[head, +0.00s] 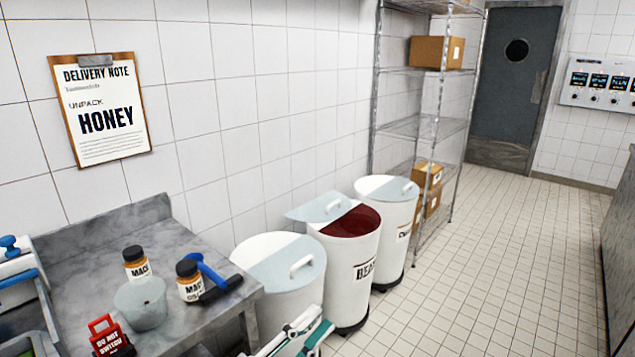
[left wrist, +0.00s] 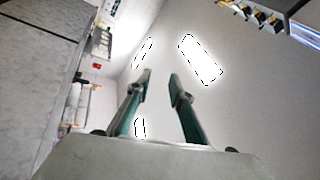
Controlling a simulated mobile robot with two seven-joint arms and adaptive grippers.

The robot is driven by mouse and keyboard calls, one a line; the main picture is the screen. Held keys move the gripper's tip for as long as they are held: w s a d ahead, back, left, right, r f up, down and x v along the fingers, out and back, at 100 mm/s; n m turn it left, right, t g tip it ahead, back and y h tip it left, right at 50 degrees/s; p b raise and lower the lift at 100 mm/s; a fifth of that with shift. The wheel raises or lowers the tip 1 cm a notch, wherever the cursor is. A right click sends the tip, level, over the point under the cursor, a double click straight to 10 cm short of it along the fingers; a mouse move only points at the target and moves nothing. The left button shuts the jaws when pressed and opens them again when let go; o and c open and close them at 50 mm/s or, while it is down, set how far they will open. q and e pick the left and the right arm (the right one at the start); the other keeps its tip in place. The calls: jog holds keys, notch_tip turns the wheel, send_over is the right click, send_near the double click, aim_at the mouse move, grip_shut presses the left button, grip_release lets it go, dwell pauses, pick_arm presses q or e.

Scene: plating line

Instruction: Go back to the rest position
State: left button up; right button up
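My left gripper (head: 315,325) shows at the bottom of the head view, white and teal, in front of the bins. In the left wrist view its two green fingers (left wrist: 160,74) stand apart with nothing between them, so it is open and empty. Behind the fingers that view shows a pale surface with bright light panels. My right gripper is in neither view.
White bins (head: 345,260) stand along the wall before a wire shelf (head: 425,128). A counter (head: 620,240) edges the right. Tiled floor (head: 490,270) between is clear.

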pick_arm(q)
jog(key=a+f+n+t+y, duration=0.2)
jog(key=a+f+n+y, duration=0.5)
jog(key=f+n, duration=0.3)
jog(key=s+a+f+n+g+y, duration=0.2)
jog(key=s+a+f+n, duration=0.1)
jog(key=f, duration=0.5)
jog(key=s+a+f+n+g+y, duration=0.2)
jog(key=s+a+f, duration=0.3)
jog(key=f, duration=0.3)
jog(key=s+a+f+n+g+y, duration=0.2)
jog(key=s+a+f+n+y, duration=0.1)
jog(key=f, duration=0.5)
jog(key=shift+s+a+n, duration=0.6)
jog(key=shift+s+a, duration=0.1)
jog(key=shift+s, duration=0.35)
